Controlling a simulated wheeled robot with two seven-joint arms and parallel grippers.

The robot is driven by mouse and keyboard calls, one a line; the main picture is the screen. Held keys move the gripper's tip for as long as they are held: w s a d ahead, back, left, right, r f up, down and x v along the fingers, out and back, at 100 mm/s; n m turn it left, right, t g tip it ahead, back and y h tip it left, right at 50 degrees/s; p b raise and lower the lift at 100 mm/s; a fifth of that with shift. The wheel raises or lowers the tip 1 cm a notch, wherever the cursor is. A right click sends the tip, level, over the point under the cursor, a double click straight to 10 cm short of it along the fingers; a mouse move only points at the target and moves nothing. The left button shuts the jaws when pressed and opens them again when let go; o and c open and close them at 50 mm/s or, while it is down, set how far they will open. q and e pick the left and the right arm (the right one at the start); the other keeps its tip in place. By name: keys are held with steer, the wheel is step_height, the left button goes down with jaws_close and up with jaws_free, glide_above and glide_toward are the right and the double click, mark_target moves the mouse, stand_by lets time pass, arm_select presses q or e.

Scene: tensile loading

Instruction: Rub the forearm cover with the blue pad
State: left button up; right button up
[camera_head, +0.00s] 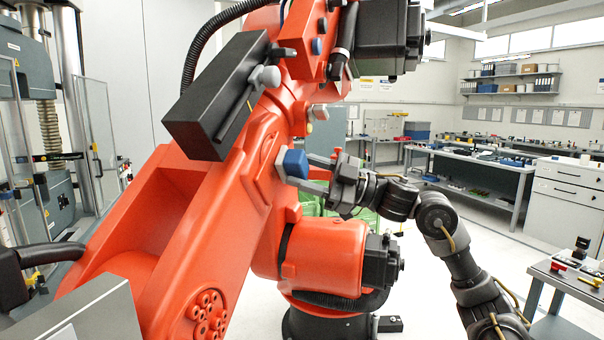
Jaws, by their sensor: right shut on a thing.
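The blue pad (295,164) is a small block between the fingers of my right gripper (308,173), which is shut on it. The pad is at the orange side of the large robot arm, beside a raised panel that looks like the forearm cover (263,155). From this angle I cannot tell whether the pad touches the cover or is just in front of it. My right arm comes in from the lower right. My left gripper is not in view.
The big orange robot arm (190,220) fills the middle and left. A black box (215,100) juts from it above the pad. A testing machine (30,110) stands at the left. A small side table (565,280) is at the lower right. Open floor lies between.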

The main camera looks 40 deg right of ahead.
steer(key=shift+w+d, duration=0.15)
steer(key=shift+d, duration=0.15)
steer(key=shift+s+a, duration=0.3)
steer(key=shift+a, duration=0.25)
steer(key=shift+s+a, duration=0.55)
steer(key=shift+a, duration=0.35)
steer(key=shift+s+a, duration=0.55)
steer(key=shift+a, duration=0.35)
steer(key=shift+s+a, duration=0.55)
steer(key=shift+a, duration=0.35)
